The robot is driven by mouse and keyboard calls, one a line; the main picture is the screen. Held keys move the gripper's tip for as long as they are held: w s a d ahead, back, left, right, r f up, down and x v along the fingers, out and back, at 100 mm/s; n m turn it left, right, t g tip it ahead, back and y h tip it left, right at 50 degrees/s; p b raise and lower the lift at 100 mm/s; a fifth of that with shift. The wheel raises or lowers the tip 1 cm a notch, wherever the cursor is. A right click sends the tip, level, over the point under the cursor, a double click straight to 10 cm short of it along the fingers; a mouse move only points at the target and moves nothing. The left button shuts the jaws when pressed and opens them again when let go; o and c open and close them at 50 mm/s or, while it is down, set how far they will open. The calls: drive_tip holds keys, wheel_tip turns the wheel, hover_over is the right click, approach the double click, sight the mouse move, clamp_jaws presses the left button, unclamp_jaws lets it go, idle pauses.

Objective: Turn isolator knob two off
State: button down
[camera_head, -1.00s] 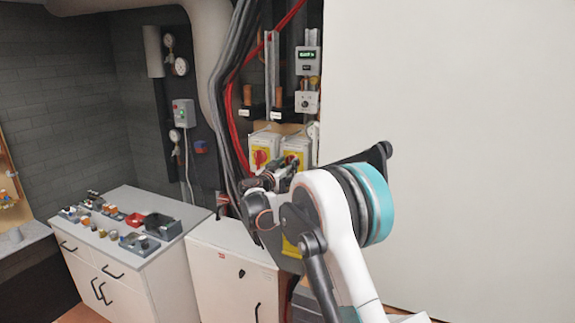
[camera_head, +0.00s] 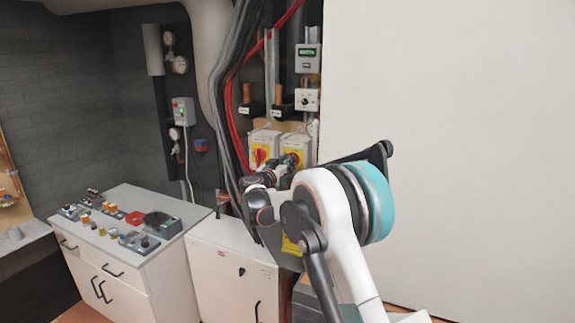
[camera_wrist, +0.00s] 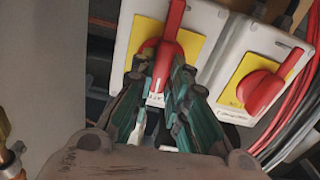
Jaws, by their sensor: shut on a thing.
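Two white isolator boxes with yellow plates and red knobs are side by side on the wall. The right one's box (camera_head: 296,141) is at my gripper (camera_head: 291,163). In the wrist view the fingertips of my gripper (camera_wrist: 162,74) are shut on its red knob (camera_wrist: 173,22). That knob's handle stands nearly upright in the picture, and its lower part is between the fingers. The other red knob (camera_wrist: 262,88) is free and tilted in the wrist view; it also shows in the head view (camera_head: 260,156). The labels are too small to read surely.
Red and grey cables (camera_wrist: 303,105) run close beside the free isolator. A grey upright surface (camera_wrist: 40,60) fills the left of the wrist view. A white cabinet (camera_head: 215,270) stands below, and a counter (camera_head: 105,235) with several switches is at left.

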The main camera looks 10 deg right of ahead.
drive_tip(key=shift+w+a+f+n+b, duration=0.1)
drive_tip(key=shift+n+b, duration=1.1)
drive_tip(key=shift+n, duration=1.65)
drive_tip(key=shift+a+f+n+b, duration=0.15)
drive_tip(key=shift+n+b, duration=1.1)
drive_tip(key=shift+n, duration=1.65)
drive_tip(key=shift+w+a+f+n+b, duration=0.1)
drive_tip(key=shift+n+b, duration=1.1)
drive_tip(key=shift+n, duration=1.65)
drive_tip(key=shift+d, duration=0.1)
drive_tip(key=c, duration=1.6)
unclamp_jaws()
drive_tip(key=shift+o, duration=0.2)
drive_tip(key=shift+s, duration=0.1)
